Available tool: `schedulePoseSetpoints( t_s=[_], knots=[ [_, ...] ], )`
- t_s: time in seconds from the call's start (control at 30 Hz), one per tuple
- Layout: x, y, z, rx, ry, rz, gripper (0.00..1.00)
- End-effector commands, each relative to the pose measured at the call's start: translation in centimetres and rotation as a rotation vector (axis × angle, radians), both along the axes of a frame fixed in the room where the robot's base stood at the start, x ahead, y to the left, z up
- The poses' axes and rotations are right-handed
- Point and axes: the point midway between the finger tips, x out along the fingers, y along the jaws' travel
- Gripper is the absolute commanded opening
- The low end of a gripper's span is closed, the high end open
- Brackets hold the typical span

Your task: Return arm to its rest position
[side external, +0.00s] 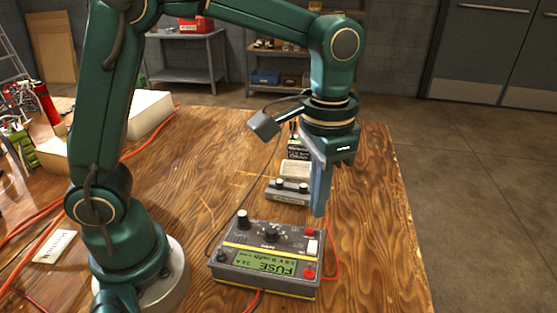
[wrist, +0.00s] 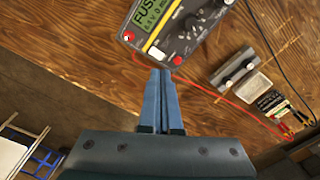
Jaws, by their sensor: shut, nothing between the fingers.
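My gripper (side external: 319,208) points straight down above the wooden table (side external: 375,240). Its blue fingers are together and hold nothing. In the side view the fingertips are close behind the right rear corner of a grey meter (side external: 268,238) with a yellow stripe. The meter's green display reads FUSE. In the wrist view the shut fingers (wrist: 160,75) point toward the edge of the meter (wrist: 180,25); whether they touch it I cannot tell.
A small grey box with two knobs (side external: 288,191) and a dark labelled block (side external: 298,147) stand behind the meter. Red and black cables run over the table. Pale boxes (side external: 150,112) and tools (side external: 20,140) are at the left. The table's right front is clear.

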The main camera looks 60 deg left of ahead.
Motion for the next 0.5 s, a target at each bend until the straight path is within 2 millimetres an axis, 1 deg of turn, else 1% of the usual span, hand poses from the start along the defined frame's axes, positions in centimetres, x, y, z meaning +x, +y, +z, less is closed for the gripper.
schedulePoseSetpoints(
  t_s=[0.3,0.37,0.43,0.5],
  knots=[
    [0.1,0.1,0.2,-0.001,-0.003,0.005,0.0],
    [0.3,0.3,0.7,-0.006,-0.022,0.014,0.0],
    [0.3,0.8,1.8,-0.015,-0.056,0.03,0.0],
    [-0.1,1.5,3.1,-0.025,-0.094,0.053,0.0]
  ],
)
